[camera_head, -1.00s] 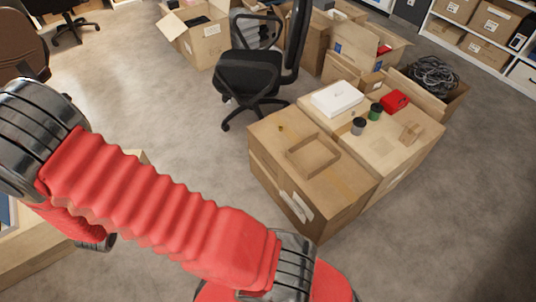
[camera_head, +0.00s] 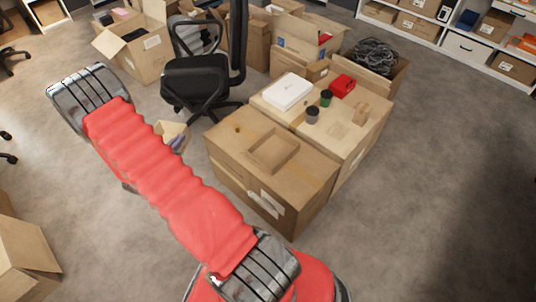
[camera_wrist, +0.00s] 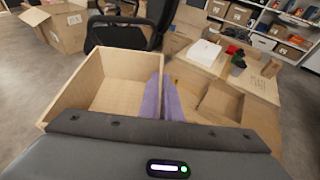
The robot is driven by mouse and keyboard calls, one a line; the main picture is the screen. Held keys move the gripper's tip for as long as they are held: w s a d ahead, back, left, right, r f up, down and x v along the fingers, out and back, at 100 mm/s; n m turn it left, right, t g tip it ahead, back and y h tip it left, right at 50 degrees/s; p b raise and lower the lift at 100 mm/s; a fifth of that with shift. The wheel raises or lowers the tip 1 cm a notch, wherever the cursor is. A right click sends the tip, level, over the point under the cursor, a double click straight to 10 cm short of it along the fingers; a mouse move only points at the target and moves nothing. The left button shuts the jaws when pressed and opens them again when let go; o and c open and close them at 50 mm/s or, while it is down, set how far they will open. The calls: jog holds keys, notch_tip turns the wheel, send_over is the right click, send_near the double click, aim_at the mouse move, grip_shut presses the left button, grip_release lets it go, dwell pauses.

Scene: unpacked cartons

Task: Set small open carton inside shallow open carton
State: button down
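The small open carton (camera_wrist: 78,88) is plain tan and fills the left of the wrist view. It also shows partly behind my arm in the head view (camera_head: 170,131). My gripper (camera_wrist: 163,98) has purple fingers closed at the carton's right wall, one on each side, and holds it up. The fingers also show in the head view (camera_head: 178,143). The shallow open carton (camera_head: 273,151) is low and brown and lies on top of a large closed carton (camera_head: 245,180). It shows right of my fingers in the wrist view (camera_wrist: 218,104). Its inside looks empty.
A second closed carton (camera_head: 345,143) adjoins on the right, carrying a white box (camera_head: 287,91), two cups, a red item (camera_head: 342,85) and a small carton piece (camera_head: 361,113). A black office chair (camera_head: 205,80) stands behind. Floor at the right is clear.

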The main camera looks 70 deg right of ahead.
jog(key=s+d+f+m+g, duration=0.2)
jog(key=s+d+f, duration=0.1)
jog(key=s+d, duration=0.5)
jog(key=s+d+f+m+g, duration=0.1)
jog(key=s+d+f+g, duration=0.15)
jog(key=s+d, duration=0.6)
jog(key=s+d+f+m+g, duration=0.1)
jog(key=s+d+f, duration=0.1)
jog(key=s, duration=0.4)
jog(key=s+d+f+m, duration=0.1)
jog(key=s+d+f, duration=0.1)
jog(key=s+d, duration=0.2)
jog(key=s+d+f+m+g+y, duration=0.1)
jog(key=s+d+f, duration=0.1)
jog(key=s, duration=0.5)
jog(key=shift+s+d+g, duration=0.35)
jog(key=shift+s+d, duration=0.05)
jog(key=shift+f, duration=0.15)
jog(key=shift+f, duration=2.85)
jog(key=shift+f, duration=2.1)
jog(key=shift+f, duration=0.3)
